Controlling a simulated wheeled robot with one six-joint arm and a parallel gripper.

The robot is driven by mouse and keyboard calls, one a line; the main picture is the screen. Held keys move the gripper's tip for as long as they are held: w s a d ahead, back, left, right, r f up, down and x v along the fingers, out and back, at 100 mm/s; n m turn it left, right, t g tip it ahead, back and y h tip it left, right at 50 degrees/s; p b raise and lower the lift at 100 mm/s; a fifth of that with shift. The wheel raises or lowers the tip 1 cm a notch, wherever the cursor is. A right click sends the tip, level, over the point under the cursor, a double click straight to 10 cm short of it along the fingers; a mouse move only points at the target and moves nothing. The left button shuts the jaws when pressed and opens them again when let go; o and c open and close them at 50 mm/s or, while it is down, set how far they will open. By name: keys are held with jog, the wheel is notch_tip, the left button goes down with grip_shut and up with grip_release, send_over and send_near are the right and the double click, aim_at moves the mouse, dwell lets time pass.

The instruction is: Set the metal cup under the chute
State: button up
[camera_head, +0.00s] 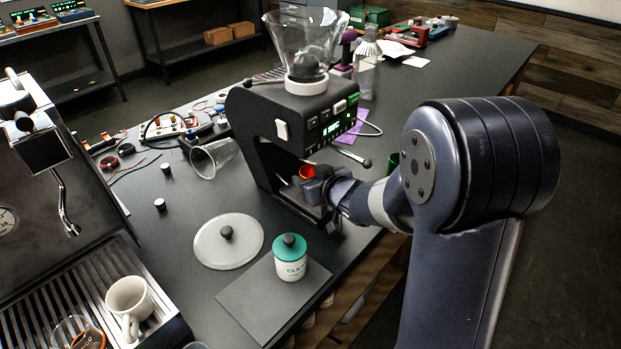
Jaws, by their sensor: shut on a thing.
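The black grinder (293,135) with a clear hopper stands in the middle of the bench, its chute area under the overhanging head. My gripper (312,188) is low at the grinder's front opening, reaching in from the right. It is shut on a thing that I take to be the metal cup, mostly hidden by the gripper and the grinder. A small red-orange patch (307,171) shows just above the fingers. I cannot tell whether the cup touches the grinder's base or sits exactly below the chute.
A teal-lidded canister (291,258) stands on a dark mat (255,307) in front. A round lid (228,242) lies left of it, and a clear glass (215,158) lies tipped beside the grinder. An espresso machine (45,180) with a white mug (129,300) is at left.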

jog(key=shift+f, duration=0.15)
jog(key=o, duration=1)
jog(key=shift+s+r, duration=0.1)
jog(key=shift+r, duration=0.2)
jog(key=p+v, duration=0.2)
jog(key=v, duration=0.9)
jog(key=shift+s+d, duration=0.25)
jog(key=shift+s, duration=0.1)
